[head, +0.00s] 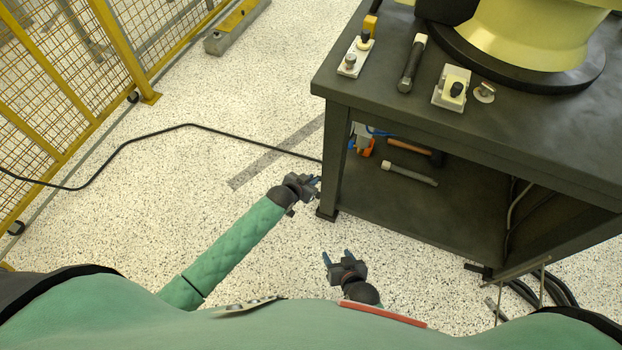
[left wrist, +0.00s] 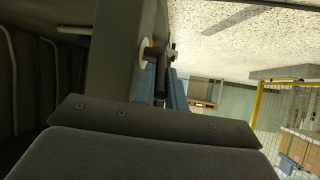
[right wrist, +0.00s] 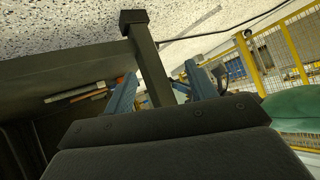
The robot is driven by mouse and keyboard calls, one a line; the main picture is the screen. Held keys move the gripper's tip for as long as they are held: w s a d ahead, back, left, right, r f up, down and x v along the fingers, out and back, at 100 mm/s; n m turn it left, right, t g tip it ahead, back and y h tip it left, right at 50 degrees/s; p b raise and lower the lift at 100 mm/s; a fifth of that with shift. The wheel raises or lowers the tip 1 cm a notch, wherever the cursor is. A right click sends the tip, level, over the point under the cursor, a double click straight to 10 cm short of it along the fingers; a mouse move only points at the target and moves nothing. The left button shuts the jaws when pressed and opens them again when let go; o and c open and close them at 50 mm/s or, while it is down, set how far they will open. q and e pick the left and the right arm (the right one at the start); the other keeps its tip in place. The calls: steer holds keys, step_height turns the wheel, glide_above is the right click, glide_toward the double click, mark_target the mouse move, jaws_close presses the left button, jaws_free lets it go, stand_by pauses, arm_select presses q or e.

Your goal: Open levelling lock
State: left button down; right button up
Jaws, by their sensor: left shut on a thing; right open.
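The levelling lock (left wrist: 160,50) is a dark handle with a crossbar, in front of a white disc on the side of the table leg (left wrist: 118,50) in the left wrist view. My left gripper (left wrist: 162,80) is shut on the dark stem of the lock, its blue fingers on either side. In the head view my left gripper (head: 316,186) is at the near left leg, and the lock there is too small to make out. My right gripper (head: 338,255) is open and empty in front of the table. In the right wrist view its fingers (right wrist: 160,75) are spread, with the leg seen between them.
The dark workbench (head: 400,120) carries several small fixtures and a robot base on top. Its lower shelf (head: 375,205) holds tools. A black cable (head: 120,150) runs over the speckled floor from the left. A yellow fence (head: 70,85) stands at left.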

steer(key=s+f+g, duration=0.2)
steer(key=s+f, duration=0.3)
steer(key=shift+d+f, duration=0.15)
steer(key=shift+d, duration=0.2)
arm_select(q)
steer(key=c, duration=1.7)
jaws_free()
arm_select(e)
steer(key=shift+s, duration=0.1)
arm_select(q)
steer(key=shift+r, duration=0.1)
steer(key=shift+p+v, duration=0.75)
steer(key=shift+v, duration=3.1)
arm_select(e)
steer(key=shift+w+r+h, duration=0.2)
steer(key=shift+r+h, duration=0.1)
steer(key=shift+r, duration=0.4)
